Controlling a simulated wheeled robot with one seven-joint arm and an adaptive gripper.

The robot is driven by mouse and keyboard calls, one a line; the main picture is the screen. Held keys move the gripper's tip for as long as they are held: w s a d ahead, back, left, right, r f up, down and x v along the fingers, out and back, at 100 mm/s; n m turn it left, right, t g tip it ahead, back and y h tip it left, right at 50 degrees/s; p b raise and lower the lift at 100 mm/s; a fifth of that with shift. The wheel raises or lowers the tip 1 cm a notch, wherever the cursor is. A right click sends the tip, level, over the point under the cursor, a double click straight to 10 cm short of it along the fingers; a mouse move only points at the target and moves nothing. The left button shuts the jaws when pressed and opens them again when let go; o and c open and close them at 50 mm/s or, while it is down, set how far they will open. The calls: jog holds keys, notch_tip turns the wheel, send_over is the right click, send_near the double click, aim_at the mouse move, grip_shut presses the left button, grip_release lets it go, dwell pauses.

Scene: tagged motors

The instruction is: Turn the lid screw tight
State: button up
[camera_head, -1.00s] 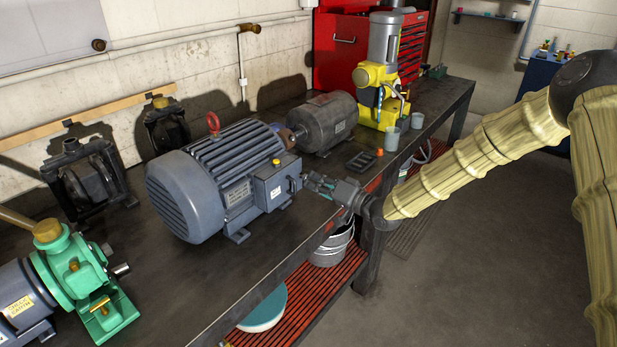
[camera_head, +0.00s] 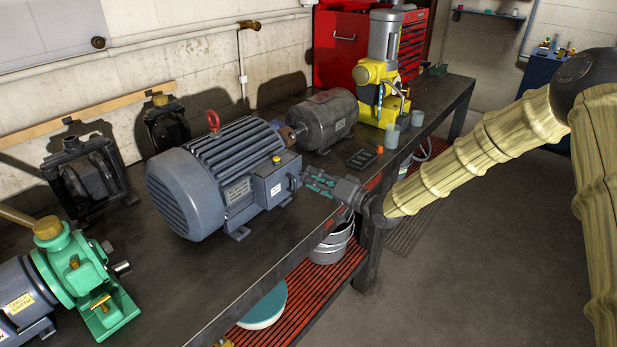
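A large blue-grey motor (camera_head: 215,185) lies on the dark workbench, with a red lifting eye on top. Its grey terminal box (camera_head: 276,182) faces right and carries a small yellow knob on top and a white label. The lid screw is too small to make out. My gripper (camera_head: 306,179) reaches in from the right, level with the terminal box, its fingertips at or very near the box's right side. I cannot tell whether they touch it. The fingers are small and seen edge-on, so whether they are open or shut on a screw is unclear.
A dark grey motor (camera_head: 325,120) stands behind. A black tray (camera_head: 363,158) and small orange object (camera_head: 379,149) lie beyond my gripper, near grey cups (camera_head: 391,138). A green pump (camera_head: 85,280) is front left. Bare workbench (camera_head: 200,275) lies in front.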

jog(key=v, duration=0.7)
jog(key=shift+p, duration=0.45)
dwell(0.4)
